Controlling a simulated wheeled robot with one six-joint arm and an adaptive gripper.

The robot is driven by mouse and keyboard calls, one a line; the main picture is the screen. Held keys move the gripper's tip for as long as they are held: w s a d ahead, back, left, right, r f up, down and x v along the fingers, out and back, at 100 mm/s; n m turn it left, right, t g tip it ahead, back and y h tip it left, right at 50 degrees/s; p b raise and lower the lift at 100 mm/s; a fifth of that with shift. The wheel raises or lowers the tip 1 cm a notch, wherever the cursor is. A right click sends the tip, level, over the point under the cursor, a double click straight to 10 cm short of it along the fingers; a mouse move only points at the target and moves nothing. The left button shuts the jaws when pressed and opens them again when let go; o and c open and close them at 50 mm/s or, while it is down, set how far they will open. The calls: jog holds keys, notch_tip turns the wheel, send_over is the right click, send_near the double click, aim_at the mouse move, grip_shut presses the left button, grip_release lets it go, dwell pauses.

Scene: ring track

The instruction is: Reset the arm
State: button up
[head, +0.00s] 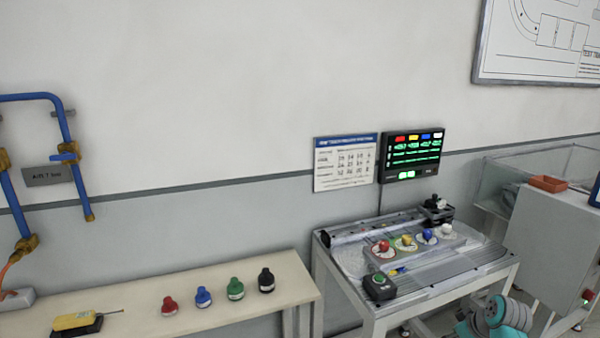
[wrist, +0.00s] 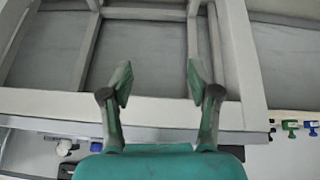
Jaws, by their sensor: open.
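My gripper (wrist: 159,88) shows in the wrist view with its two fingers spread apart and nothing between them. Beyond the fingers is a pale frame (wrist: 60,103) with grey panels. In the head view, part of my teal and grey arm (head: 505,315) shows at the bottom right, in front of the metal table. My gripper cannot be made out in the head view.
A metal table (head: 440,288) holds red, yellow, blue and white knobs. A pale bench (head: 225,312) at left carries red, blue, green and black knobbed pieces and a yellow device (head: 75,320). A grey cabinet (head: 550,240) stands at right. Blue pipes (head: 75,170) run along the left wall.

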jog(key=s+a+f+m+t+h, duration=0.1)
jog(key=s+a+f, duration=0.4)
jog(key=s+f, duration=0.15)
jog(key=s+a+f+m+t, duration=0.1)
jog(key=s+a+f, duration=0.4)
jog(key=f, duration=0.3)
jog(key=s+a+f+m+t, duration=0.1)
jog(key=s+a, duration=0.2)
jog(key=s, duration=0.3)
jog(key=s+a+f+h, duration=0.1)
jog(key=s+a, duration=0.1)
jog(key=s, duration=0.4)
jog(key=s+a+f+m+t, duration=0.1)
jog(key=s+a, duration=0.2)
jog(key=s, duration=0.2)
jog(key=s+a+r+t, duration=0.1)
jog(key=s+a+r, duration=0.15)
jog(key=s, duration=0.55)
jog(key=s+a+r+t, duration=0.15)
jog(key=s+r, duration=0.25)
jog(key=s, duration=0.4)
jog(key=s+a+r+t, duration=0.1)
jog(key=s+r, duration=0.5)
jog(key=r, duration=0.2)
jog(key=s+a+r+t, duration=0.1)
jog(key=s+r, duration=0.5)
jog(key=r, duration=0.3)
jog(key=shift+m+t, duration=0.35)
jog(key=shift+m, duration=0.05)
jog(key=shift+r, duration=0.1)
